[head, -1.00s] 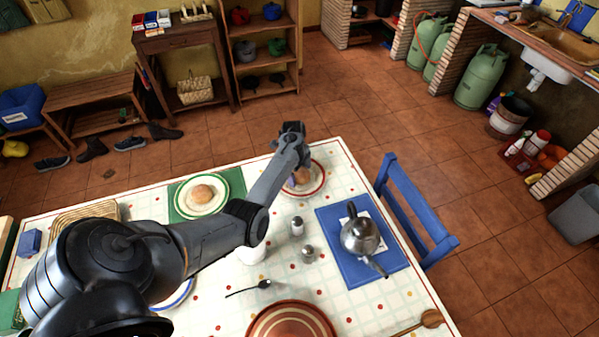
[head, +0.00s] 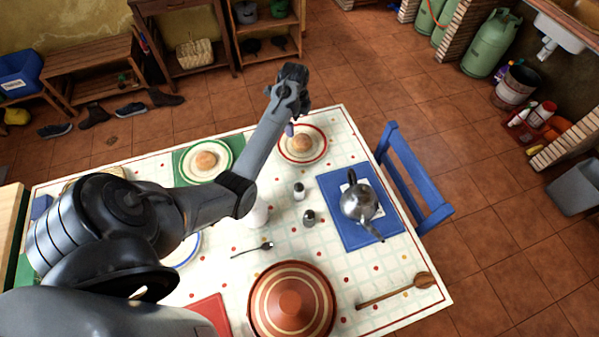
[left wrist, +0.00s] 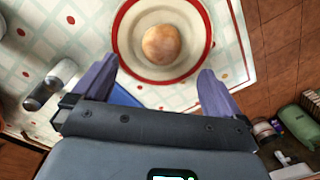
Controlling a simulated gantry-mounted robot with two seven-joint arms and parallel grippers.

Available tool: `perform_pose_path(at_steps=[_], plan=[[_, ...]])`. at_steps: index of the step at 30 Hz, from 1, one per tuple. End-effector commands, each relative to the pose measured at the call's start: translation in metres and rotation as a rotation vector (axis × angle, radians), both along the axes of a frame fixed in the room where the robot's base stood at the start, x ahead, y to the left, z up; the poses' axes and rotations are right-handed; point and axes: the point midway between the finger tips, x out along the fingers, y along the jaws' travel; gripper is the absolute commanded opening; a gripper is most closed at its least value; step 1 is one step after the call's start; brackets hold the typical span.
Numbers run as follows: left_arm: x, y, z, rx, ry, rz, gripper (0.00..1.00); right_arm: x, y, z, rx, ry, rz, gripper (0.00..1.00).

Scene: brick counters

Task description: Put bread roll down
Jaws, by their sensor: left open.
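A round brown bread roll (head: 302,143) rests on a white plate with a red rim (head: 321,156) near the far right corner of the table. In the left wrist view the roll (left wrist: 161,45) sits near the middle of the plate (left wrist: 128,62). My left gripper (head: 289,128) is beside and above the plate. In the left wrist view its two fingers (left wrist: 155,75) are spread wide, with nothing between them, and the roll lies apart beyond the tips. A second roll (head: 206,160) is on a green-rimmed plate (head: 224,172). My right gripper is not visible.
A metal teapot (head: 358,203) stands on a blue mat (head: 335,226), with a blue chair (head: 412,182) beside it. Two shakers (head: 304,204) stand mid-table. A striped clay lid (head: 291,300) and a wooden spoon (head: 395,290) are nearer.

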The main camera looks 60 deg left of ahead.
Motion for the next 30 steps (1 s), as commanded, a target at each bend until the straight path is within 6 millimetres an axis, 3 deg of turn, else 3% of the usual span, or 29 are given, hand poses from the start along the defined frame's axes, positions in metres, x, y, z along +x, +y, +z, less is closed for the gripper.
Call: perform_pose_path(at_steps=[5, 8, 12, 18, 21, 24, 30], plan=[[-0.027, -0.063, -0.011, 0.167, -0.062, 0.166, 1.0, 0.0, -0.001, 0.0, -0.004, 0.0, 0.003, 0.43], [-0.049, -0.123, -0.016, 0.194, -0.146, 0.27, 1.0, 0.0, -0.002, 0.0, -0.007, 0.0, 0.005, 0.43], [-0.094, -0.211, -0.024, 0.127, -0.231, 0.417, 1.0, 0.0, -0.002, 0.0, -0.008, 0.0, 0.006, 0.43], [-0.158, -0.307, -0.016, -0.046, -0.269, 0.621, 1.0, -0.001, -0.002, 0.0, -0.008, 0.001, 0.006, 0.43], [-0.18, -0.337, -0.007, -0.119, -0.267, 0.703, 1.0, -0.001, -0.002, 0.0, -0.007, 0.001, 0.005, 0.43], [-0.193, -0.355, 0.0, -0.168, -0.261, 0.759, 1.0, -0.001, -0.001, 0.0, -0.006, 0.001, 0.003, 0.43], [-0.201, -0.364, 0.005, -0.198, -0.257, 0.796, 1.0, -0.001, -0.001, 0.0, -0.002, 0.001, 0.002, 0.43]])
